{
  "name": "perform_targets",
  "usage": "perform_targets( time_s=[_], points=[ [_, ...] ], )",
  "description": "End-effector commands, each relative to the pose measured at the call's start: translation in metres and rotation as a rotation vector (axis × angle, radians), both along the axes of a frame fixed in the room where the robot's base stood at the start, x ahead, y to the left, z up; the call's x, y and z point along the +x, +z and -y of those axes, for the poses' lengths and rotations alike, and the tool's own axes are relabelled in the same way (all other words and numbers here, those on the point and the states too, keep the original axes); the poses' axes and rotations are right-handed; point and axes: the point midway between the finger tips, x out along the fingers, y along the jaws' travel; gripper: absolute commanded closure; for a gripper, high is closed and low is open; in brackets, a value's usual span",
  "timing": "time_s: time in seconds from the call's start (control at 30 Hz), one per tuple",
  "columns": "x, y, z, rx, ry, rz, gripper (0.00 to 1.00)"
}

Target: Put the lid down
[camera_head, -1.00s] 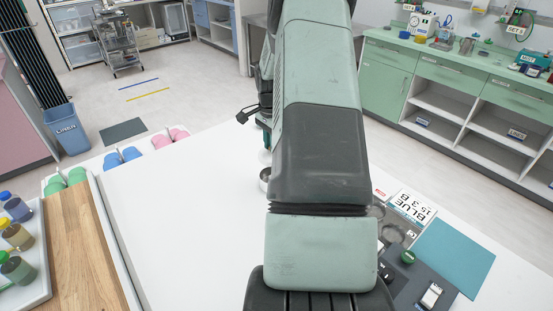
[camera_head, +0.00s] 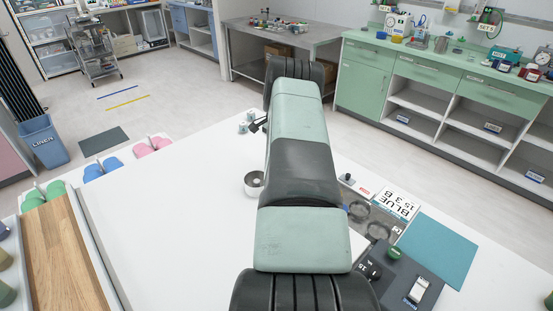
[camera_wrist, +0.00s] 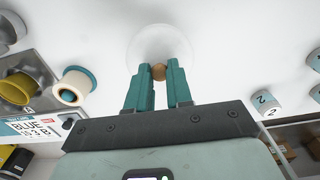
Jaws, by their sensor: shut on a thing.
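In the wrist view, my gripper (camera_wrist: 158,73) is shut on the round wooden knob of a clear, round lid (camera_wrist: 165,42). The two teal fingers stand either side of the knob. The see-through lid is over the white table (camera_wrist: 225,45); whether it touches the surface I cannot tell. In the head view my own arm hides the gripper and the lid. A small metal bowl (camera_head: 254,184) stands on the white table left of my arm in that view.
In the wrist view, a white ring-shaped thing (camera_wrist: 71,95) and a yellow cup (camera_wrist: 14,92) stand at left, numbered cylinders (camera_wrist: 265,105) at right. In the head view, a teal mat (camera_head: 438,248) and BLUE card (camera_head: 397,203) lie at right, a wooden board (camera_head: 55,245) at left. The table's left middle is clear.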

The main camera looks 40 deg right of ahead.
Motion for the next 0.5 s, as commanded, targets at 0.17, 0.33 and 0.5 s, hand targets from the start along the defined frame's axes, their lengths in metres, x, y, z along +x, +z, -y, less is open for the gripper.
perform_targets(
  time_s=[0.17,0.33,0.5],
  points=[
    [0.000,-0.014,0.000,0.001,0.000,0.001,1.00],
    [0.000,-0.038,0.000,0.001,0.000,0.001,1.00],
    [0.000,-0.042,0.000,-0.001,-0.001,0.002,1.00]
  ],
)
